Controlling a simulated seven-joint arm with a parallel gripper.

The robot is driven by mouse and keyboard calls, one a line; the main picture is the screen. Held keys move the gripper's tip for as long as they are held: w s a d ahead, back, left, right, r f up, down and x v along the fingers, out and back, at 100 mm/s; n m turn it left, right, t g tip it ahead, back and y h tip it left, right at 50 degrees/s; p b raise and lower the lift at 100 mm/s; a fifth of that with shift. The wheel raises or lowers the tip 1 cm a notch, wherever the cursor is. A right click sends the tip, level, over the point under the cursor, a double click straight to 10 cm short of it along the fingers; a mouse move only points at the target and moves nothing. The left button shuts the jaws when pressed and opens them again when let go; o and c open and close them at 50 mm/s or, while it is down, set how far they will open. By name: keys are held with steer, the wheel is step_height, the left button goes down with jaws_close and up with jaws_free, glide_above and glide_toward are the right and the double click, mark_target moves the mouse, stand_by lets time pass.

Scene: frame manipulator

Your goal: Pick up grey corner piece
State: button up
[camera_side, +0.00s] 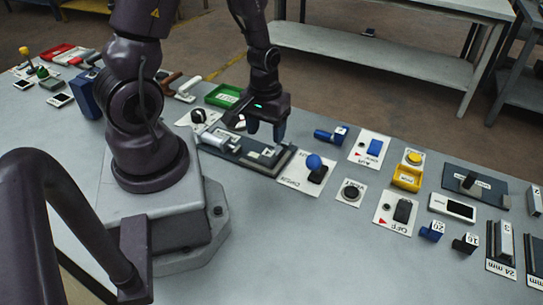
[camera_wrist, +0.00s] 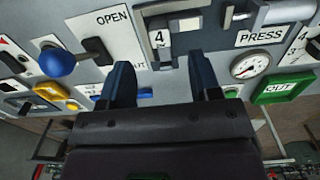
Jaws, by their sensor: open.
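My gripper (camera_side: 266,133) is open above a dark fixture (camera_side: 284,163) near the middle of the bench. In the wrist view the two blue-black fingers (camera_wrist: 160,78) are spread, with nothing held between them. A small grey piece (camera_side: 268,153) lies on the right part of the fixture, below the fingers.
A blue-knobbed lever (camera_side: 314,162) stands right of the fixture. A grey cylinder press (camera_side: 212,136) is at its left, and a green tray (camera_side: 222,95) lies behind. A blue-ended handle (camera_side: 331,135) lies behind right. Several buttons and switches fill the bench's right side.

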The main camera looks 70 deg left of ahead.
mark_target(268, 153)
steer(key=shift+w+f, duration=0.15)
steer(key=shift+f, duration=1.75)
steer(key=shift+w+f, duration=0.1)
steer(key=shift+f, duration=1.75)
steer(key=c, duration=1)
